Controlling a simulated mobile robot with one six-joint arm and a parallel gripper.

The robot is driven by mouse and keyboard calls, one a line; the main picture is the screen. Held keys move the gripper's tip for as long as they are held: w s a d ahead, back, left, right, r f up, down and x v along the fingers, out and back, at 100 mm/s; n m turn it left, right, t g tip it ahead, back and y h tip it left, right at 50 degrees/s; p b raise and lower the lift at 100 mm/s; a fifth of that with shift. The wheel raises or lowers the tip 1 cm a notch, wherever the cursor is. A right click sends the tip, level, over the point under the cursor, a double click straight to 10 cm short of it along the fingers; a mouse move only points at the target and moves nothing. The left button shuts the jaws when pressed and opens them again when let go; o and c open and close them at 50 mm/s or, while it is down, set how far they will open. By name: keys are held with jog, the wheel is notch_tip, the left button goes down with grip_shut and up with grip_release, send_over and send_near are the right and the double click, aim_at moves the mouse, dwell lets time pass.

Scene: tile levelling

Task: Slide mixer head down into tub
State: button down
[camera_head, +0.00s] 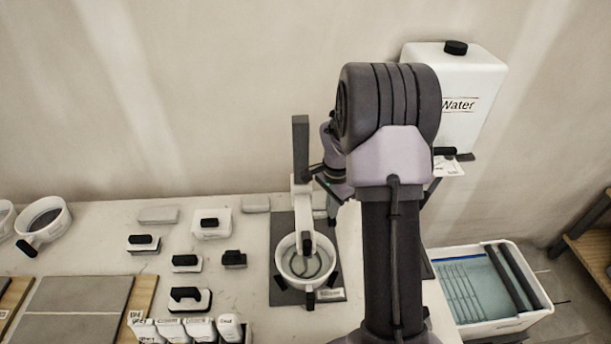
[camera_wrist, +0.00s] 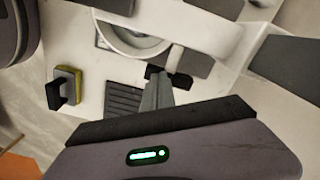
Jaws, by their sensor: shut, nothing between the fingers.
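The mixer stands on a grey base plate (camera_head: 283,225) with a dark upright post (camera_head: 300,150). Its white head (camera_head: 301,192) is on the post and reaches forward over the round white tub (camera_head: 280,258). A round whisk shape shows within the tub's outline; its exact height is unclear. In the wrist view the tub (camera_wrist: 118,42) is at the top, partly cut off. My gripper (camera_wrist: 157,88) is shut and empty, its tips close to a short dark and white handle (camera_wrist: 178,62) beside the mixer head; contact is unclear. In the head view my arm mostly hides the gripper.
A sponge block (camera_wrist: 66,87) shows in the wrist view. A water tank (camera_head: 455,90) hangs on the wall, and a wash bin (camera_head: 535,318) stands at right.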

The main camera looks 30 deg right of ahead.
jog(key=shift+f, duration=0.55)
notch_tip(320, 180, up, 9)
jog(key=p, duration=0.5)
jog(key=shift+p, duration=0.4)
jog(key=shift+s, duration=0.1)
